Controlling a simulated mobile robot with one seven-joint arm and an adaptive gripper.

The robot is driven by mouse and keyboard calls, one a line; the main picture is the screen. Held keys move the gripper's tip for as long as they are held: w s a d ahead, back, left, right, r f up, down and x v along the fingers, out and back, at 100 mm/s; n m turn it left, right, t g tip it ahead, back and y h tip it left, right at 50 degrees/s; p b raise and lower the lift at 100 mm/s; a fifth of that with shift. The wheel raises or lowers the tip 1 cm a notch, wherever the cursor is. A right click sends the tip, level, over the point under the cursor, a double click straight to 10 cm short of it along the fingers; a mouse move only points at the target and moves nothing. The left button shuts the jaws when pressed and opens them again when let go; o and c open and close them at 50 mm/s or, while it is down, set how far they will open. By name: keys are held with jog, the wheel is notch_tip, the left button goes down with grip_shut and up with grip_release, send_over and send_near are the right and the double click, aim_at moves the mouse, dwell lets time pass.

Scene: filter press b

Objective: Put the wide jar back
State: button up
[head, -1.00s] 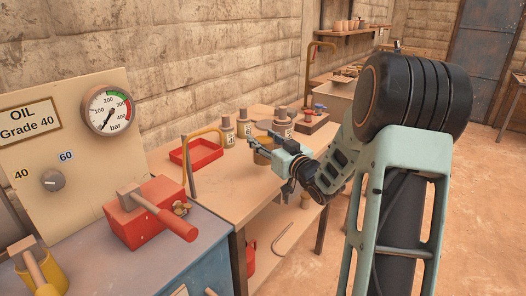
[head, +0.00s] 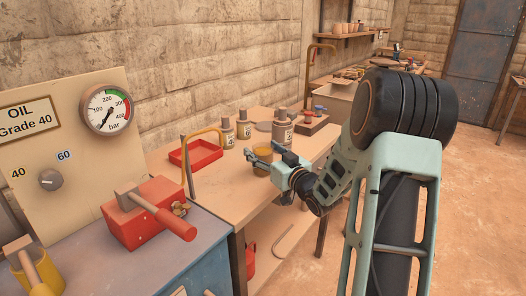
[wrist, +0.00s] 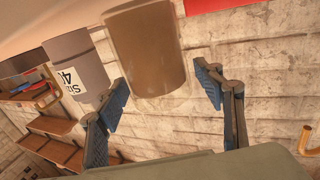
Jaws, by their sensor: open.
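A wide brown jar (wrist: 146,48) shows large in the wrist view, just past my fingertips and nearer the left finger. In the head view a squat yellow-brown jar (head: 264,165) stands on the bench right by my gripper (head: 262,156); I take it for the same jar. In the wrist view my gripper (wrist: 164,90) is open with nothing between its pads. I cannot tell whether a finger touches the jar. A grey bottle with a size label (wrist: 76,64) is left of it. My gripper hides part of the jar in the head view.
Grey labelled bottles (head: 243,124) stand behind my gripper, and another (head: 282,128) to the right. A flat grey disc (head: 264,126) lies between them. A red tray (head: 196,152) and a yellow bent pipe (head: 205,134) are at left. The bench front (head: 225,205) is clear.

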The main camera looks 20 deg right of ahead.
jog(key=shift+r, duration=0.1)
jog(key=shift+r+p, duration=0.25)
jog(key=shift+p, duration=0.05)
jog(key=s+d, duration=0.2)
jog(key=s, duration=0.9)
jog(key=shift+s+d+f, duration=0.15)
jog(key=shift+s, duration=0.25)
